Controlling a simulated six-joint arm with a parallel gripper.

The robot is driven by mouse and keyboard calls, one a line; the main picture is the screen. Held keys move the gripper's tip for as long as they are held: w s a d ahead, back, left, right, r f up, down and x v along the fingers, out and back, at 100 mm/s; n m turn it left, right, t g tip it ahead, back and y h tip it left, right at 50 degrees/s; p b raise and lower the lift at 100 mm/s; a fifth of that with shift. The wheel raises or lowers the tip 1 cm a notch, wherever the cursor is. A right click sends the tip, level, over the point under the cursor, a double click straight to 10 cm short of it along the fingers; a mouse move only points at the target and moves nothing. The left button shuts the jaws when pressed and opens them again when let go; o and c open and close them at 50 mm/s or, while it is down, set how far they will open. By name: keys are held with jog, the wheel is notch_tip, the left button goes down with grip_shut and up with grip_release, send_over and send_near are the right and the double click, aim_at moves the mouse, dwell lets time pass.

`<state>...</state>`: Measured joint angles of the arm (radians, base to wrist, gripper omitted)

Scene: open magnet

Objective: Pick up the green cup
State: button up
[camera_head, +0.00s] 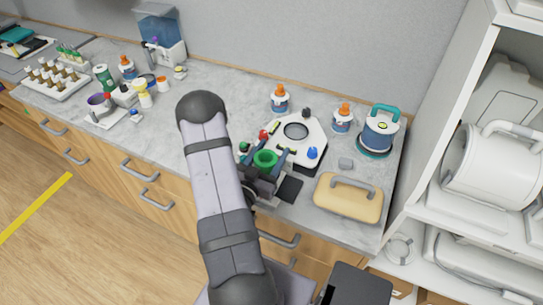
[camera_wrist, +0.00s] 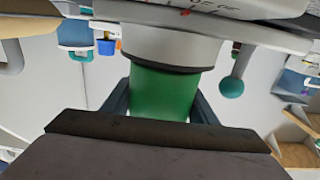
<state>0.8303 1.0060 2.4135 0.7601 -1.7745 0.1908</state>
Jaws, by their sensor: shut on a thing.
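The green cup (camera_head: 265,159) is between the fingers of my gripper (camera_head: 263,167) in the head view, at the front-left edge of a white octagonal device. In the wrist view the green cup (camera_wrist: 163,92) fills the middle, with a dark finger of my gripper (camera_wrist: 160,108) on each side. My gripper is shut on the cup. Whether the cup is clear of the surface below cannot be told. My arm hides part of the counter to the left of the cup.
The white device (camera_head: 313,133) with a dark round centre stands behind the cup. A tan handled block (camera_head: 348,198) and a dark flat pad (camera_head: 290,189) lie to the right. Bottles (camera_head: 280,99) stand behind. A teal-topped canister (camera_head: 378,131) is at the right.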

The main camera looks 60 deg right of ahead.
notch_tip(320, 180, up, 8)
jog(key=shift+f, duration=0.25)
jog(key=shift+r, duration=0.1)
dwell(0.4)
